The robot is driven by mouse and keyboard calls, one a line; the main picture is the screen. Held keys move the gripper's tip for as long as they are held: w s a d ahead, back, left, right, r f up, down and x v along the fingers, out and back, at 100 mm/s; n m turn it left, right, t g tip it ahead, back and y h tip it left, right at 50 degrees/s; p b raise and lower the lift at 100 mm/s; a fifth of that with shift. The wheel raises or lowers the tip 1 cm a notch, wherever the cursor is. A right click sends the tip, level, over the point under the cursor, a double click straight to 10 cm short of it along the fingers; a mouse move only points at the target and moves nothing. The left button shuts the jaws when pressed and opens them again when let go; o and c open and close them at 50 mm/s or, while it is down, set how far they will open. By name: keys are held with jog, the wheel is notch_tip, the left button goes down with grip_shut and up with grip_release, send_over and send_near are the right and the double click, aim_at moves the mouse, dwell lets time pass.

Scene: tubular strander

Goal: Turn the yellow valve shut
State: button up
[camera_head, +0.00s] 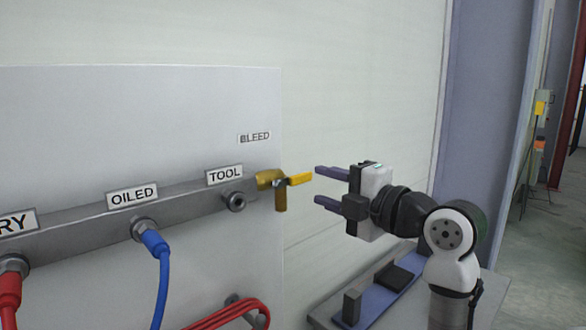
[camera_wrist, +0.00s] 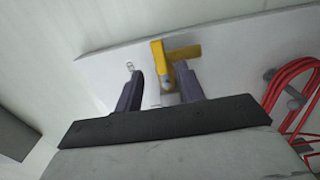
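The valve has a yellow lever handle (camera_head: 300,179) on a brass body (camera_head: 268,180) at the right end of the metal manifold, below the BLEED label. A brass outlet points down from it. In the head view the handle points right, towards my gripper (camera_head: 317,184). My gripper is open and empty, its fingertips just right of the handle's end. In the wrist view the yellow handle (camera_wrist: 157,55) shows between the fingertips of my gripper (camera_wrist: 159,71), nearer the right finger. The brass body (camera_wrist: 186,52) is partly behind that finger. I see no clear contact.
The manifold (camera_head: 185,210) carries a TOOL port (camera_head: 236,201), a blue hose (camera_head: 161,265) at OILED and a red hose (camera_head: 10,290). Coiled red hoses (camera_wrist: 292,92) hang right in the wrist view. A bench with a dark tray (camera_head: 378,300) lies below my arm.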

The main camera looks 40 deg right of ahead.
aim_at(303, 179)
jog(key=w+p, duration=0.1)
jog(key=w, duration=0.2)
jog(key=w+p, duration=0.1)
jog(key=w, duration=0.1)
jog(key=w+p, duration=0.1)
jog(key=w, duration=0.2)
jog(key=shift+w+a, duration=0.3)
jog(key=shift+a, duration=0.05)
grip_shut()
